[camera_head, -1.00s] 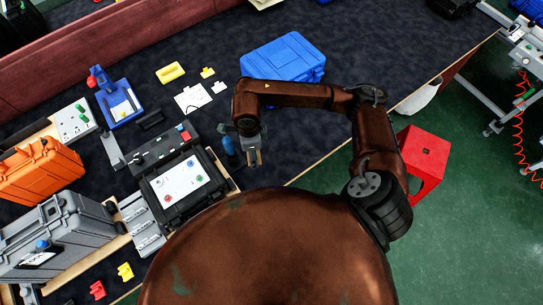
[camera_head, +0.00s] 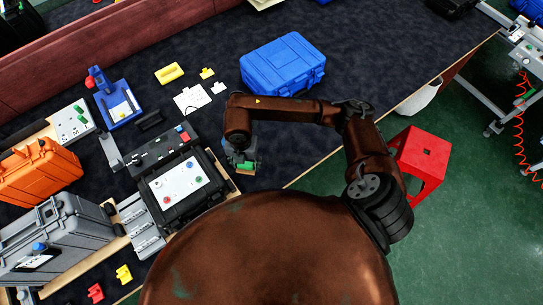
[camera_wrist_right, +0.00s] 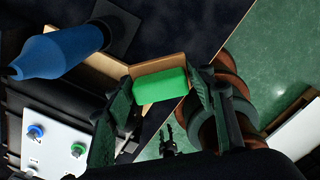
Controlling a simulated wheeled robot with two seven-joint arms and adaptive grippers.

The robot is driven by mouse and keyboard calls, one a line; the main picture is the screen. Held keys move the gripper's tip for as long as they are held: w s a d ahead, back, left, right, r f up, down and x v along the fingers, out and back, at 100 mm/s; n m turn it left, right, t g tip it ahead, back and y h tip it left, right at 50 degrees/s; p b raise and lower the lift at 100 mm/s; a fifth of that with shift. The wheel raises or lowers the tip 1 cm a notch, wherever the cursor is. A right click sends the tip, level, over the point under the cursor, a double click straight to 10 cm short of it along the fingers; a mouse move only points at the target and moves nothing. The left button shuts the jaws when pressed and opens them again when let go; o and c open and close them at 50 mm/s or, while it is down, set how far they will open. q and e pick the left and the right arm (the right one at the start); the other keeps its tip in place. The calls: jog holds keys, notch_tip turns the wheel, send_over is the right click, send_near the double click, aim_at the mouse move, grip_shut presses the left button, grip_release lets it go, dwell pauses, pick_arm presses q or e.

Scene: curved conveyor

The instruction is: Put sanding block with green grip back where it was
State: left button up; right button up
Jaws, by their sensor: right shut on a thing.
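The sanding block has a green grip and a tan base. In the head view it (camera_head: 247,168) shows just below my right gripper (camera_head: 244,163), near the front edge of the dark bench. In the right wrist view the green grip (camera_wrist_right: 160,86) sits between the two fingers of my right gripper (camera_wrist_right: 158,100), which is shut on it. The tan base shows beyond the grip. I cannot tell whether the base touches the bench. My left gripper is not in view.
A blue bottle-like object (camera_wrist_right: 62,50) is close beside the block in the right wrist view. A black case with a white button panel (camera_head: 178,187) stands left of the gripper. A blue case (camera_head: 283,65) lies farther back. Dark bench surface (camera_head: 300,130) is clear to the right.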

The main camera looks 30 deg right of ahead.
send_near(271, 157)
jog(key=s+a+r, duration=0.2)
jog(key=a, duration=0.2)
jog(key=d+f, duration=0.1)
jog(key=f, duration=0.1)
jog(key=w+d+f, duration=0.1)
jog(key=shift+w+d+f, duration=0.2)
jog(key=shift+d+f, duration=0.15)
jog(key=shift+d, duration=0.05)
jog(key=shift+w+d+f, duration=0.15)
jog(key=shift+d+f, duration=0.3)
jog(key=shift+f, duration=0.2)
jog(key=shift+d+f+p, duration=0.15)
jog(key=shift+f+p, duration=0.2)
jog(key=shift+f, duration=1.35)
jog(key=shift+f, duration=0.15)
jog(key=o, duration=1.1)
notch_tip(271, 157, up, 12)
jog(key=shift+r, duration=0.2)
